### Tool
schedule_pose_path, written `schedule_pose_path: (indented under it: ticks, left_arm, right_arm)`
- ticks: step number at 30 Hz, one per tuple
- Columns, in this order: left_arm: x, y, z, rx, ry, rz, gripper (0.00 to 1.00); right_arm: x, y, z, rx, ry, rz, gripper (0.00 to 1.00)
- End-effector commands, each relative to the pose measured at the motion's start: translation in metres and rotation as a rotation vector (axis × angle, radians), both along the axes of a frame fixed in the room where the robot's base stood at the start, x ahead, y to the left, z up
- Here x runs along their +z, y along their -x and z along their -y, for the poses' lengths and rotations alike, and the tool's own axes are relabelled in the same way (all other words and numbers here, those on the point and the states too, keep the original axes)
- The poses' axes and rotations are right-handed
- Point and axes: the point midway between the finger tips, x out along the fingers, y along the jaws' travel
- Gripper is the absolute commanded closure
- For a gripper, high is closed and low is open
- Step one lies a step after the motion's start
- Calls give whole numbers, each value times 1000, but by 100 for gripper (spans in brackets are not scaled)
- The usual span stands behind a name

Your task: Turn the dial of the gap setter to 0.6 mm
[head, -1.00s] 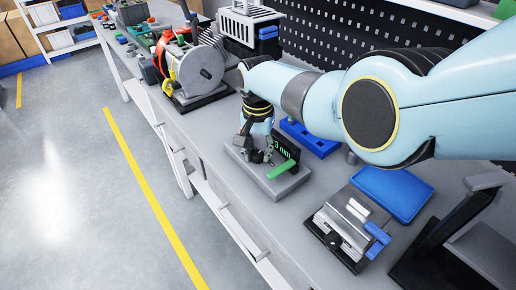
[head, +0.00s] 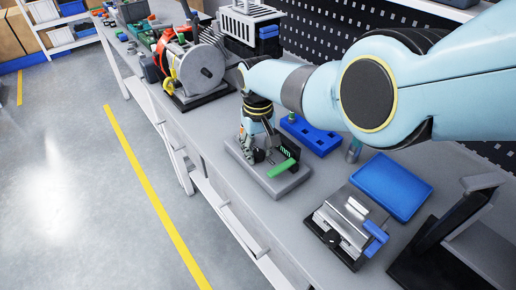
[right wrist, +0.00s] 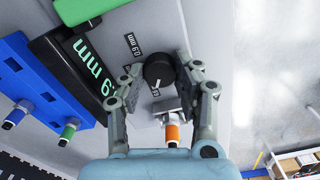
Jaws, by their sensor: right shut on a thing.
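The gap setter (head: 292,185) is a grey block on the bench. It carries a green bar (head: 284,168) and a black display (head: 289,149) with green digits. In the right wrist view the display (right wrist: 82,65) shows "9 mm" after a point; its first digit is partly hidden. My right gripper (head: 262,152) is over the block. In the wrist view its fingers (right wrist: 160,76) are shut on the round black dial (right wrist: 159,68), one on each side. The dial's white mark points toward the lower left. My left gripper is out of view.
A blue block (head: 315,136) with holes lies behind the setter. A metal fixture (head: 345,222) with a blue handle and a blue tray (head: 393,186) lie to its right. An orange-capped piece (right wrist: 172,133) shows between my fingers' bases. A reel machine (head: 195,65) stands farther left.

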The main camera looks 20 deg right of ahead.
Motion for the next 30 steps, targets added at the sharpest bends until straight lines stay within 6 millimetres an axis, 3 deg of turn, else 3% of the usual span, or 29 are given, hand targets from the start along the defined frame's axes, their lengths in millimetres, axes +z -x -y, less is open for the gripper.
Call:
schedule_pose_path:
  ticks: [17,18,21,23,30]
  left_arm:
    - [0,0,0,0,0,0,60]
    - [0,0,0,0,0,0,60]
    - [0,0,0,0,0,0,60]
    - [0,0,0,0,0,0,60]
    - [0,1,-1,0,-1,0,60]
  right_arm:
    - [0,0,0,31,0,-1,100]
    - [0,0,0,31,0,-1,64]
    - [0,0,0,30,0,0,51]
    - [0,0,0,30,0,0,45]
    - [0,0,0,30,0,0,45]
